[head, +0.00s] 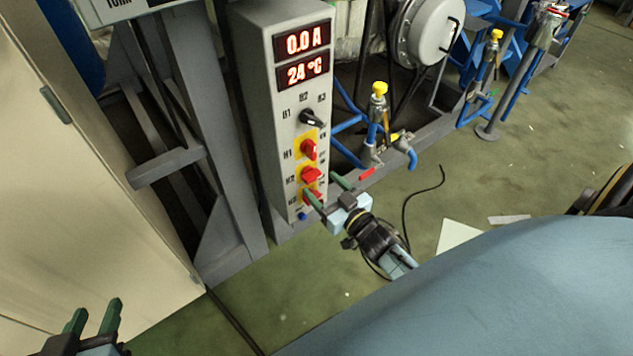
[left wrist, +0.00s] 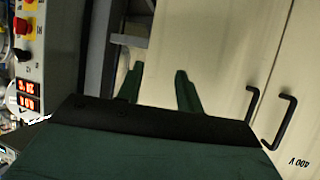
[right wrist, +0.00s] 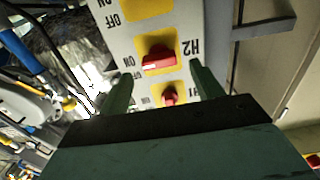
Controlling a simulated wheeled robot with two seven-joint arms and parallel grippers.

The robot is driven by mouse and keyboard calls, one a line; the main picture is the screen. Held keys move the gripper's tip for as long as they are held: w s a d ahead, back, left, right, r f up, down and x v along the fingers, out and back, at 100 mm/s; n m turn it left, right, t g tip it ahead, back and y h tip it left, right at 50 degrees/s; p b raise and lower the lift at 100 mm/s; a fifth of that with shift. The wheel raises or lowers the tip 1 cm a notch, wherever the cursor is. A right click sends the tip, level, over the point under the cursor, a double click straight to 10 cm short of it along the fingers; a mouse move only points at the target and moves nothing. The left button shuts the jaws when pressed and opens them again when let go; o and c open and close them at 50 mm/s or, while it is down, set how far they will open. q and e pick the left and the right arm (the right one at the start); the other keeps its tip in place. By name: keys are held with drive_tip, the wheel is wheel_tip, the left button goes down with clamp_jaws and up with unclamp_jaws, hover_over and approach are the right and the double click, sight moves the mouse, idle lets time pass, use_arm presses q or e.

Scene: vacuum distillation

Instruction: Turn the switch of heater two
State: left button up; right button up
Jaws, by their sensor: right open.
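The heater two switch is a red knob on a yellow plate, marked H2, on the grey control box. It shows in the head view (head: 311,175) and upside down in the right wrist view (right wrist: 158,61), where a pale mark shows at its left end. My right gripper (head: 325,187) is open and empty at the lower front of the box. In the right wrist view its fingers (right wrist: 158,88) stand apart with the H2 knob beyond, between their lines; contact cannot be told. My left gripper (head: 95,316) is open and empty at the lower left, far from the box.
The red H1 knob (head: 308,150) sits above H2, and a black selector (head: 311,118) above that. The H3 knob (head: 309,195) below is partly hidden by a right finger. Displays (head: 303,73) read 0.0 A and 24 °C. A beige cabinet (head: 80,190) stands left.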

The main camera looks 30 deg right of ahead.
sight(315, 179)
drive_tip(key=shift+w+a+b, duration=0.1)
drive_tip(key=shift+w+b, duration=0.3)
drive_tip(key=shift+w, duration=1.25)
use_arm(q)
drive_tip(key=r+t, duration=0.1)
drive_tip(key=w+d+r+t, duration=0.1)
drive_tip(key=r, duration=0.1)
drive_tip(key=r+t+h, duration=0.1)
drive_tip(key=shift+w+d+r, duration=0.2)
drive_tip(key=shift+w, duration=0.2)
use_arm(e)
drive_tip(key=c, duration=1)
